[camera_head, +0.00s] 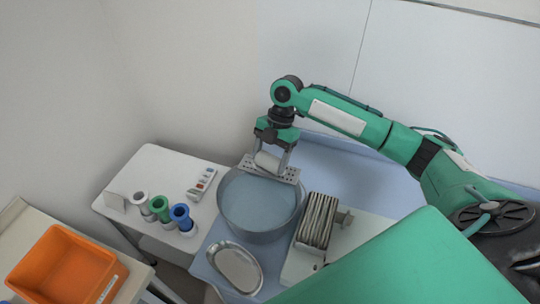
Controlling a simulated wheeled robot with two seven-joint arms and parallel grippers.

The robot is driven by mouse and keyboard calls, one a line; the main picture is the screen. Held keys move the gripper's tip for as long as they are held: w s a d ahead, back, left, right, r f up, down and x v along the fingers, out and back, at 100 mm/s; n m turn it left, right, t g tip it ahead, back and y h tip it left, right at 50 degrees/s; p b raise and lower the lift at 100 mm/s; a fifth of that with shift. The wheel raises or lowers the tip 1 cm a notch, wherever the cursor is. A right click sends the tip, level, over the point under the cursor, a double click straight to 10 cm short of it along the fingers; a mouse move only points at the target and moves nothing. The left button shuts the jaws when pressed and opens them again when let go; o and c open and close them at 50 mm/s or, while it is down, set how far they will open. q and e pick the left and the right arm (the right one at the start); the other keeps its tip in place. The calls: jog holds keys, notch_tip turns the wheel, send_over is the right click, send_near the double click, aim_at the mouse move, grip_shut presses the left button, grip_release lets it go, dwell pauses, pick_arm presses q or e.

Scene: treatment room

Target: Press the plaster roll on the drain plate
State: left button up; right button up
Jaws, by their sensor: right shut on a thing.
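My right gripper (271,154) is shut on the white plaster roll (267,161) and points down over the basin. The drain plate (287,175) is a pale perforated strip at the back rim of the round basin (230,202), which holds bluish water. The roll is right at the plate, above or against it; whether they touch I cannot tell. My left gripper is not in view.
An oval metal tray (235,268) lies in front of the basin. A ribbed rack (318,221) stands to its right. White, green (160,208) and blue rolls stand on the left table beside a small control box (202,184). An orange bin (64,266) is at lower left.

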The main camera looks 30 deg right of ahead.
aim_at(269, 156)
jog(key=shift+r+p, duration=2.45)
jog(key=shift+r, duration=0.65)
jog(key=shift+w, duration=0.1)
jog(key=shift+a, duration=0.1)
